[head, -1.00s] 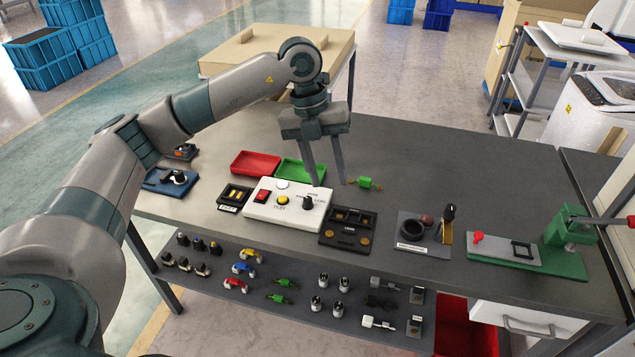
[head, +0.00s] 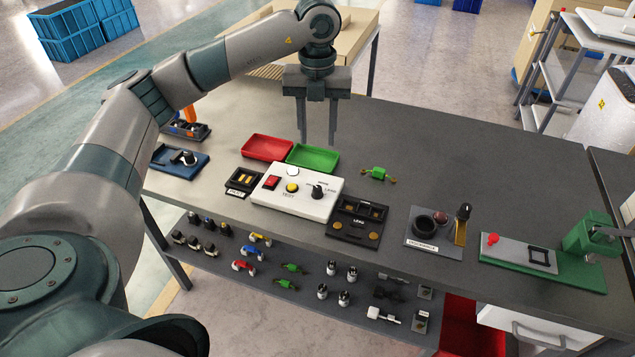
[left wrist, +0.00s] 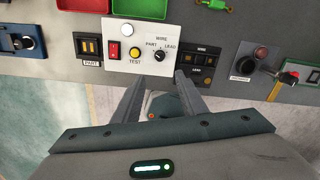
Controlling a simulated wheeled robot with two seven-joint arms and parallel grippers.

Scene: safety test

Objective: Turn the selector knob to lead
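The white control panel (head: 285,207) lies on the grey bench and carries a black selector knob (head: 317,191), a red rocker switch, a yellow button marked TEST and a white round lamp. In the left wrist view the knob (left wrist: 160,55) sits among the labels PART, WIRE and LEAD; its pointer is too small to read surely. My left gripper (head: 318,142) points down, open and empty, its fingers apart from the knob. In the left wrist view its fingertips (left wrist: 160,80) show just below the panel's near edge. My right gripper is not in view.
A red tray (head: 267,147) and a green tray (head: 312,157) lie behind the panel. A black fixture (head: 357,219) stands close on its right, a small black PART holder (head: 243,181) on its left. A green component (head: 378,174) lies to the right. The bench's back right is clear.

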